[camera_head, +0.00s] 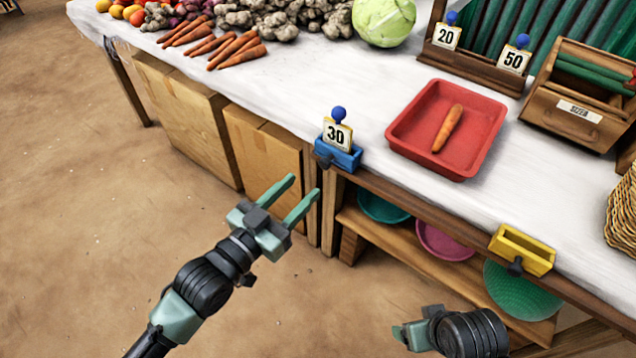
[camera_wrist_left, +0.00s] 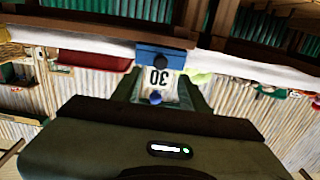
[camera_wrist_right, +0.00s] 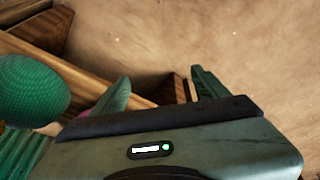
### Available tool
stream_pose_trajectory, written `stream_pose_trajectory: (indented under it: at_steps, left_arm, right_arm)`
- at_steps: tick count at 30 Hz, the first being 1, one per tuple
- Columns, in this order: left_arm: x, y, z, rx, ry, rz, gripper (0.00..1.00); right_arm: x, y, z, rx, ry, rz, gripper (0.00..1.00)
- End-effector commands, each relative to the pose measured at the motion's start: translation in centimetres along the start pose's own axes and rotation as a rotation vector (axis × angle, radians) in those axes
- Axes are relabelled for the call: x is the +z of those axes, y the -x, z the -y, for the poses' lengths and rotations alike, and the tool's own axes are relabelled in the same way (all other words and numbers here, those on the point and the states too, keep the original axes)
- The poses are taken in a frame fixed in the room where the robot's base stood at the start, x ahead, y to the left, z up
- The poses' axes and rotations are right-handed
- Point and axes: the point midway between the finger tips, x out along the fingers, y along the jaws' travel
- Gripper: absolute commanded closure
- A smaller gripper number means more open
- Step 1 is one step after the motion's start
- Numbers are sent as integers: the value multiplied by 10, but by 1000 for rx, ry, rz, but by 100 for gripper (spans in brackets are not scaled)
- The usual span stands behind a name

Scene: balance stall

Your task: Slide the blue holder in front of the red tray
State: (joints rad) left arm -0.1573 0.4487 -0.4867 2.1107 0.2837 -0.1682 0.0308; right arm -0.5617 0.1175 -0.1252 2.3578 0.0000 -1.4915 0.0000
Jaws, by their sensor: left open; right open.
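The blue holder (camera_head: 337,156) sits at the table's front edge, left of the red tray (camera_head: 404,144), with a dark knob on its front. A "30" card (camera_head: 337,134) with a blue ball on top stands in it. In the left wrist view the blue holder (camera_wrist_left: 166,56) shows upside down between the fingers, beyond their tips. The red tray holds one carrot (camera_head: 447,128). My left gripper (camera_head: 304,192) is open and empty, in front of and left of the holder, apart from it. My right gripper (camera_wrist_right: 158,88) is open and empty, low in front of the table.
A yellow holder (camera_head: 523,250) sits on the same front edge, to the right. Cards "20" and "50" stand in a wooden rack (camera_head: 473,70) behind the tray. A wooden box (camera_head: 577,95), a wicker basket (camera_head: 625,215), carrots and a cabbage (camera_head: 384,20) stand on the table. Bowls fill the shelf below.

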Motion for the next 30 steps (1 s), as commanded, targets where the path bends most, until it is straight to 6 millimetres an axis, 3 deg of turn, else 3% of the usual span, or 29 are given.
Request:
stream_pose_trajectory:
  at_steps: [10, 13, 25, 26, 30]
  left_arm:
    - [-2, -52, 0, 0, 0, -5, 56]
    - [-1, -64, 1, -1, 1, -3, 56]
    - [-1, -75, 0, 0, 0, 0, 56]
    - [-1, -75, 0, 0, 0, 0, 59]
    - [-1, -75, 0, -1, 0, 0, 98]
  right_arm:
    - [0, 28, -1, 3, -1, -15, 26]
    - [1, 26, -1, 3, -1, -14, 26]
    - [1, 27, -1, 3, -2, -14, 26]
    - [1, 27, -1, 3, -2, -14, 26]
    - [1, 27, -1, 3, -1, -14, 26]
